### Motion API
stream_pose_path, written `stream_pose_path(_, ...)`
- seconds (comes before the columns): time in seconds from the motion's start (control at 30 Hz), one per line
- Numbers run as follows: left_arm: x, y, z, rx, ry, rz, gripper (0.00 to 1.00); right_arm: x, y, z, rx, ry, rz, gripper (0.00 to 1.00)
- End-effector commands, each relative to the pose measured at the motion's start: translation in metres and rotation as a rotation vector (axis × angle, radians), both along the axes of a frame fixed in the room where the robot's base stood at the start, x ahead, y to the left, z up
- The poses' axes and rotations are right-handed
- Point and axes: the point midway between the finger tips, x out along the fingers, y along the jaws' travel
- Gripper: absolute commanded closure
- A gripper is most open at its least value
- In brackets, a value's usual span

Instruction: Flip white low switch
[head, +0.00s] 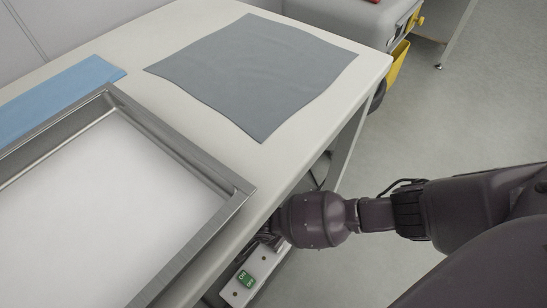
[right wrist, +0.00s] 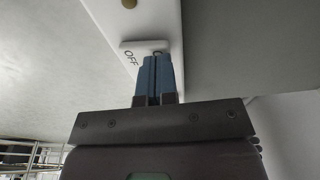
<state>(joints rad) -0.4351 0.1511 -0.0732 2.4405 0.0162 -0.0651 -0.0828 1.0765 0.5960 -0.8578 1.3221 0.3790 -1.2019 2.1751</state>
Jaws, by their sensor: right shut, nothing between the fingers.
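In the right wrist view a white plate (right wrist: 146,22) carries a small white label (right wrist: 131,58) reading OFF. My right gripper (right wrist: 157,60) has its blue fingers shut and empty, with the tips right beside the OFF label. A small metal part, perhaps the switch lever (right wrist: 158,53), shows at the fingertips; whether they touch it I cannot tell. In the head view my right arm reaches in from the right to a white box (head: 233,293) below the table edge, and the fingertips are hidden there. My left gripper is not in view.
A green ON/OFF panel (head: 244,279) sits on the white box. The table (head: 290,160) holds a metal tray (head: 236,192), a grey cloth (head: 255,75) and a blue cloth (head: 60,95). The table edge is close to my right wrist. Floor at the right is clear.

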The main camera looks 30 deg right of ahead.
Motion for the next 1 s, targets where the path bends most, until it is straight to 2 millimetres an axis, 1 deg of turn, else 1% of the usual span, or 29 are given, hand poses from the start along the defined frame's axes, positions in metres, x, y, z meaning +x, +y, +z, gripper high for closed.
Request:
stream_pose_path(0.47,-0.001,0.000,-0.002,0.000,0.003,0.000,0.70,-0.001,0.000,-0.007,0.001,0.001,0.001,1.00)
stream_pose_path(0.8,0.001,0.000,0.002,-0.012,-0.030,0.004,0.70,-0.001,0.000,-0.006,0.001,0.001,0.001,1.00)
stream_pose_path(0.87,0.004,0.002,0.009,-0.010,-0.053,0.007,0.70,0.000,0.000,-0.001,0.000,-0.001,0.000,1.00)
stream_pose_path(1.0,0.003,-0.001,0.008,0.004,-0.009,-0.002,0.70,0.002,0.000,0.011,0.000,-0.005,0.000,1.00)
